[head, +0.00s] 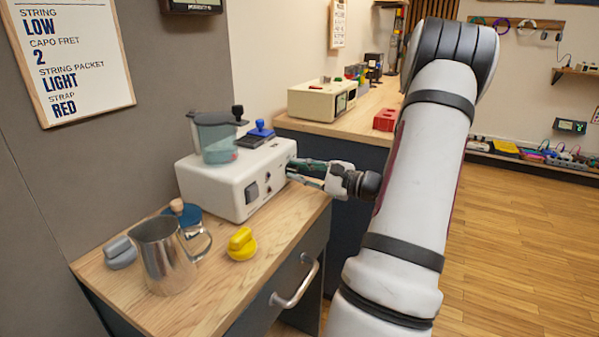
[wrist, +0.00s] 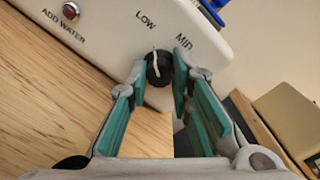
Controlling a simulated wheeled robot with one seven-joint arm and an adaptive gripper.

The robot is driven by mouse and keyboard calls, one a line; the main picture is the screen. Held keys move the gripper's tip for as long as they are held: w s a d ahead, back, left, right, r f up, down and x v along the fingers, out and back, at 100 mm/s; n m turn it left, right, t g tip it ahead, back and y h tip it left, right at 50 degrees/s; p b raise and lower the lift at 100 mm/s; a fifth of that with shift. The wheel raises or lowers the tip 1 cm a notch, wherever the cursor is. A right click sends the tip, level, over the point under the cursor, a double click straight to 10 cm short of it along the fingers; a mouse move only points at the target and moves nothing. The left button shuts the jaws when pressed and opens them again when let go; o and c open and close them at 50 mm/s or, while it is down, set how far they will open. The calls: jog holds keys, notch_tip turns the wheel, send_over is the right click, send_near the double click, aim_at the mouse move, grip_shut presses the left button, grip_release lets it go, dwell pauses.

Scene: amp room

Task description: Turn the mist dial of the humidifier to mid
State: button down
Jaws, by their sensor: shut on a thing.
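The humidifier is a white box (head: 222,187) with a clear greenish tank (head: 217,139) on top, standing on the wooden cabinet top. Its black mist dial (wrist: 159,72) shows in the wrist view on the white panel, with "LOW" (wrist: 146,20) and "MID" (wrist: 184,42) printed around it. The dial's white pointer line points up, about toward LOW and away from MID. My gripper (wrist: 160,65) is shut on the dial, one fingertip on each side. In the head view my gripper (head: 304,171) reaches the box's right side, and the dial is hidden there.
A steel pitcher (head: 165,257), a yellow knob-shaped thing (head: 241,244) and a grey one (head: 119,253) sit on the cabinet top (head: 215,295) in front. Another counter with a cream device (head: 315,101) stands behind.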

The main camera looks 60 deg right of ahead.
jog(key=shift+r+m+p, duration=0.1)
jog(key=shift+m+p, duration=0.4)
jog(key=shift+p, duration=0.15)
jog(key=m+p, duration=0.2)
jog(key=shift+p, duration=0.35)
jog(key=m+p, duration=0.3)
jog(key=p, duration=0.1)
jog(key=shift+m, duration=0.3)
jog(key=m+p, duration=0.4)
jog(key=m, duration=0.1)
jog(key=shift+f, duration=0.2)
jog(key=shift+m, duration=0.4)
jog(key=c, duration=1.4)
grip_release()
jog(key=shift+c, duration=0.2)
jog(key=shift+s, duration=0.15)
